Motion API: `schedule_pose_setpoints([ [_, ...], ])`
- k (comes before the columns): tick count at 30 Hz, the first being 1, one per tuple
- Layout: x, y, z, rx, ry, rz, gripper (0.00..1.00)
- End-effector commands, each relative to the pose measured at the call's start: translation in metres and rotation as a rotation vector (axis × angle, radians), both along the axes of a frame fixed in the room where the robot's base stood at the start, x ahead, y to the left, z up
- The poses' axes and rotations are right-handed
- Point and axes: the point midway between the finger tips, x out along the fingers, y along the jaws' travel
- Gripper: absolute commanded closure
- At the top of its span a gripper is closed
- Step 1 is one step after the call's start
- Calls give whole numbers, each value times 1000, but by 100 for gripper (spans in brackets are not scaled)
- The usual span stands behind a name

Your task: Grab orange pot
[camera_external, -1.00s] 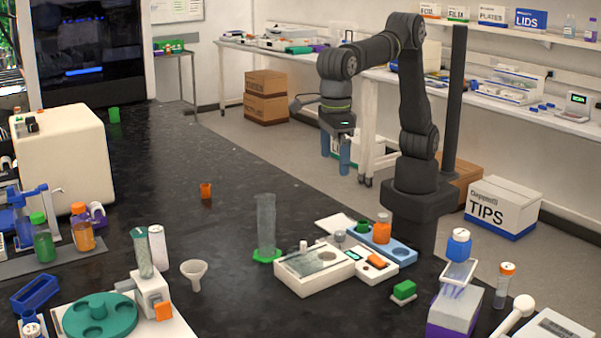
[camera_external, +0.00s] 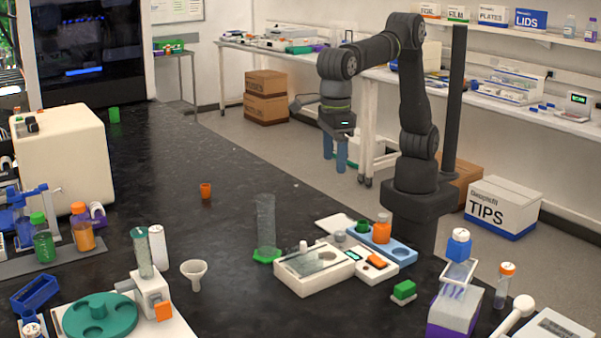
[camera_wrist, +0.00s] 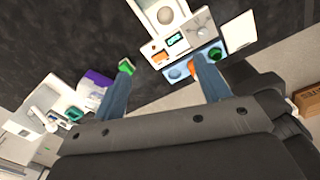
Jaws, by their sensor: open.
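A small orange pot (camera_external: 205,191) stands upright on the black bench in the external view, left of the clear cylinder and away from other things. I cannot make it out in the wrist view. My gripper (camera_external: 335,166) hangs high beside the bench's right edge, far to the right of the pot. Its two blue fingers point down, open and apart with nothing between them. The fingers also show in the wrist view (camera_wrist: 160,92), spread wide above the bench edge and floor.
A clear cylinder on a green base (camera_external: 266,228), a white funnel (camera_external: 195,273) and a white balance (camera_external: 313,268) stand nearer the camera. A blue tray (camera_external: 403,252) holds an orange-capped bottle. A green pot (camera_external: 114,115) stands farther back. The bench around the orange pot is clear.

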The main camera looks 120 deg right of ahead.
Motion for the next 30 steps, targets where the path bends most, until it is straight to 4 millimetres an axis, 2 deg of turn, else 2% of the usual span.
schedule_pose_setpoints([
  [2, 0, 0, 0, 0, 0, 0, 45],
  [10, 1, -1, 0, 0, 0, -6, 45],
  [14, 9, -16, -5, 1, -10, -107, 45],
  [17, 23, -44, -13, 5, -31, -299, 45],
  [20, 39, -83, -24, 12, -59, -560, 45],
  [24, 58, -141, -40, 31, -102, -939, 45],
  [30, 74, -226, -61, 77, -161, -1475, 45],
])
